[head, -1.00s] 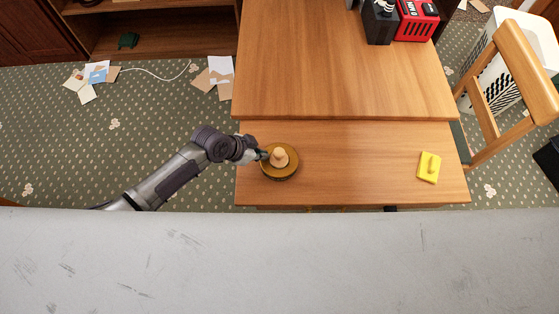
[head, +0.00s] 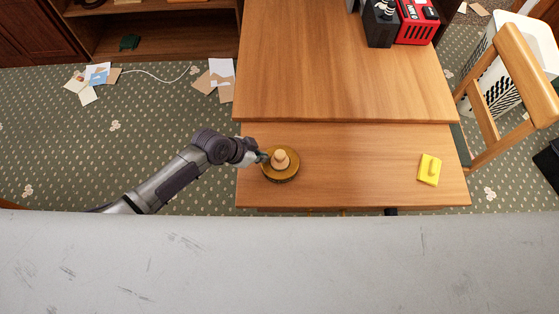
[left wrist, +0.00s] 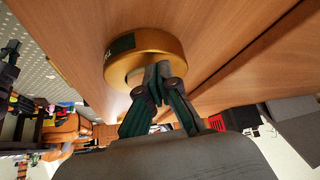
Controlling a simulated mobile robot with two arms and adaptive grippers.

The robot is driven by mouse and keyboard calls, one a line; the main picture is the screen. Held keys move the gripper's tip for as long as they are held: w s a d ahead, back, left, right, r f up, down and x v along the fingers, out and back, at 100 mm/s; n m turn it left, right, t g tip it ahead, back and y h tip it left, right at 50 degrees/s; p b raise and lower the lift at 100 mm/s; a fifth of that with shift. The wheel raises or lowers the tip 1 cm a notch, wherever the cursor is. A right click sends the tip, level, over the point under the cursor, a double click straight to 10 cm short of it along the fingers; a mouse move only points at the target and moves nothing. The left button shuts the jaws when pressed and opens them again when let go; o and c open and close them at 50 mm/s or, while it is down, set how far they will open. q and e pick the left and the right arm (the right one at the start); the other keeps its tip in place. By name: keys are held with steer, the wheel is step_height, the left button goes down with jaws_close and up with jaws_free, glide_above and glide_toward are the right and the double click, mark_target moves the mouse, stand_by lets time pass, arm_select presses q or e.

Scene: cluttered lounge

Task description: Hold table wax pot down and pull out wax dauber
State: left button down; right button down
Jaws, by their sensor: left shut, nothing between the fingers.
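The wax pot (head: 283,177), a low round golden-brown pot, stands on the left part of the wooden table's near section. The wax dauber's light wooden knob (head: 280,157) sticks up from its middle. My left gripper (head: 263,157) reaches in from the left to the pot's left rim. In the left wrist view, my left gripper (left wrist: 157,75) has its fingertips together with nothing between them, in front of the pot (left wrist: 158,43); I cannot tell whether they touch it. The fingers hide part of the pot and the dauber there. My right gripper is not in view.
A yellow block with a raised grip (head: 429,169) lies at the table's right. Black and red boxes (head: 417,22) stand at the back right. A wooden chair (head: 497,125) is beside the table. The table between pot and yellow block is clear.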

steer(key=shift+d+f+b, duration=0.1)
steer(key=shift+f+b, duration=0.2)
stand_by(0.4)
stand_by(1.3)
